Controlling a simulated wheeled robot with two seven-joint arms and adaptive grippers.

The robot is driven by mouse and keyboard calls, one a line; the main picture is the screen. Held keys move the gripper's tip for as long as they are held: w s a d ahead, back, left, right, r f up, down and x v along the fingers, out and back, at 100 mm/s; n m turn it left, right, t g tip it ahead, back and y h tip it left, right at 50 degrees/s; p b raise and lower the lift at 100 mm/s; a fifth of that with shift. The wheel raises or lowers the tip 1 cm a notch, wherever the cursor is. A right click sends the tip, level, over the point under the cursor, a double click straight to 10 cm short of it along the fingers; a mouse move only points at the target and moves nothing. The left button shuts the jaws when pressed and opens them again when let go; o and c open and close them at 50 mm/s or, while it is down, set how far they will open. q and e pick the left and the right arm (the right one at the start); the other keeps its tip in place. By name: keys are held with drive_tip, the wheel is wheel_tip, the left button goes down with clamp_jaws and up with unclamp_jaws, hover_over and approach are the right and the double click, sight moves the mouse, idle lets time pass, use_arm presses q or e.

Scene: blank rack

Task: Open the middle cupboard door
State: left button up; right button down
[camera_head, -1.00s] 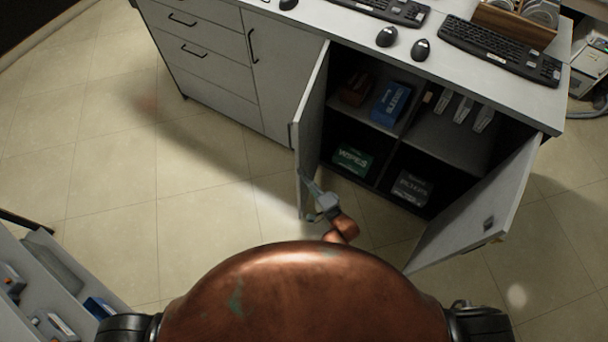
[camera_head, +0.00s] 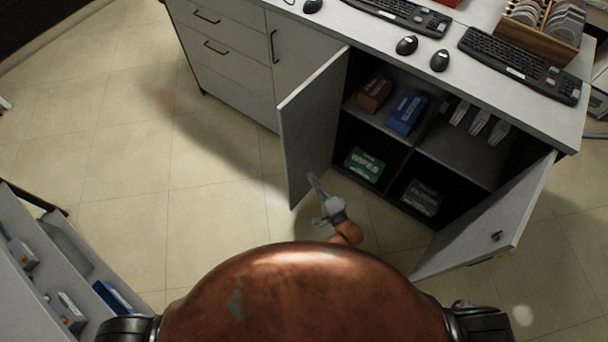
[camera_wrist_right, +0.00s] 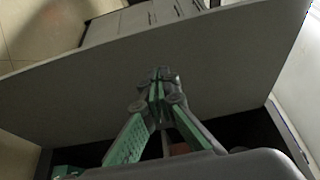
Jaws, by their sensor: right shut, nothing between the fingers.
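The middle cupboard door (camera_head: 314,125) is a grey panel standing open, swung out to the left from the cupboard. It also fills much of the right wrist view (camera_wrist_right: 225,55), inner face towards me. My right gripper (camera_head: 314,180) is at the lower part of this inner face, with its fingers pointing at the panel. In the right wrist view its fingertips (camera_wrist_right: 160,78) are together and empty, against or very close to the door; I cannot tell if they touch. My left gripper is not in view.
The right cupboard door (camera_head: 495,220) also stands open. Inside are a blue box (camera_head: 406,111), a green wipes box (camera_head: 364,165) and a dark box (camera_head: 422,198). Keyboards and mice lie on the counter (camera_head: 370,55). A low shelf unit (camera_head: 45,285) stands at lower left. Floor between is clear.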

drive_tip(key=s+d, duration=0.1)
drive_tip(key=s, duration=0.9)
drive_tip(key=shift+d+p, duration=0.15)
drive_tip(key=shift+p, duration=0.2)
drive_tip(key=s+d+f+n+g+h, duration=0.25)
drive_tip(key=s+d+f, duration=0.25)
drive_tip(key=f, duration=0.5)
drive_tip(key=s+d+f+n+g+h, duration=0.1)
drive_tip(key=s+d+f+n+g, duration=0.15)
drive_tip(key=s+d+f, duration=0.55)
drive_tip(key=s+d+f+n+g+h, duration=0.2)
drive_tip(key=d+f+n, duration=0.1)
drive_tip(key=f, duration=0.9)
drive_tip(key=s+d+f+n+g+h, duration=0.1)
drive_tip(key=s+d+f, duration=0.3)
drive_tip(key=s, duration=0.6)
drive_tip(key=s+d+f+n+g+h, duration=0.1)
drive_tip(key=s+d+f+n+g, duration=0.2)
drive_tip(key=s, duration=0.8)
drive_tip(key=s+d+f+n+g+h, duration=0.1)
drive_tip(key=s+d+f+g, duration=0.3)
drive_tip(key=s, duration=0.6)
drive_tip(key=shift+s+d+f+n, duration=0.4)
drive_tip(key=shift+d+f, duration=0.3)
drive_tip(key=shift+f, duration=0.15)
